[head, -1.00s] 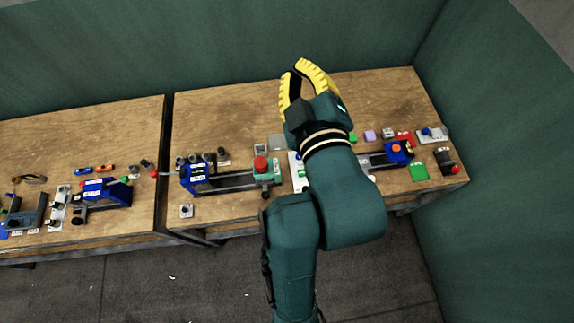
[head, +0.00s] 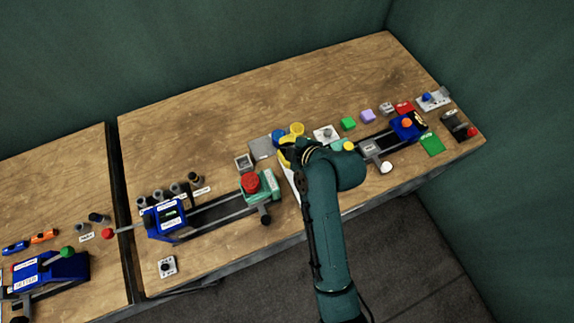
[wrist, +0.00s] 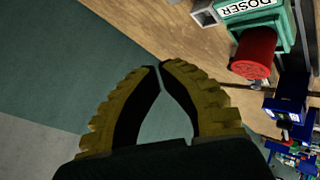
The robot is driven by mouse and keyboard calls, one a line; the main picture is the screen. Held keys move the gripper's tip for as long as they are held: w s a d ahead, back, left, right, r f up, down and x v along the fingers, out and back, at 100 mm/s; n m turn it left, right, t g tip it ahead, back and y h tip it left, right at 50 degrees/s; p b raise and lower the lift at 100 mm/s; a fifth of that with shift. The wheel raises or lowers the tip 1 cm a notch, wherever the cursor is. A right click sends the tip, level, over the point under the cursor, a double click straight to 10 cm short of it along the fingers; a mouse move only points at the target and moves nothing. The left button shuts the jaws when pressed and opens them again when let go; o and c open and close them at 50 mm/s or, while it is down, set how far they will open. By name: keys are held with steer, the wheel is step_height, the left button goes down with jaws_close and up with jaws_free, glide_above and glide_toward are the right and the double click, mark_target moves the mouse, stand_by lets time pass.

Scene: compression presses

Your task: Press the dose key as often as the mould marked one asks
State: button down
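A green unit (head: 262,187) with a red knob (head: 250,183) stands at the front of the table, left of my arm in the head view. In the wrist view its label reads DOSER (wrist: 250,7), and the red knob (wrist: 255,53) is at upper right, clear of my fingers. My gripper (head: 287,152) is above the table behind and right of this unit, partly hidden by my arm. In the wrist view its yellow fingers (wrist: 160,66) meet at the tips with nothing between them. I cannot make out which mould is marked one; the small labels are unreadable.
A blue press (head: 165,218) on rails is left of the green unit, with dark cylinders (head: 175,192) behind it. The back of the table is clear.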

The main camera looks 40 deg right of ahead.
steer(key=s+d+f+m+b, duration=0.1)
steer(key=s+d+f+b, duration=0.2)
steer(key=f, duration=0.5)
steer(key=shift+s+d+f+m+h+b, duration=0.35)
steer(key=shift+d+b, duration=0.25)
steer(key=shift+d, duration=0.35)
step_height(320, 180, down, 7)
steer(key=b, duration=0.6)
steer(key=shift+b, duration=0.35)
steer(key=shift+f+b, duration=0.4)
steer(key=shift+f, duration=0.55)
steer(key=shift+f, duration=0.4)
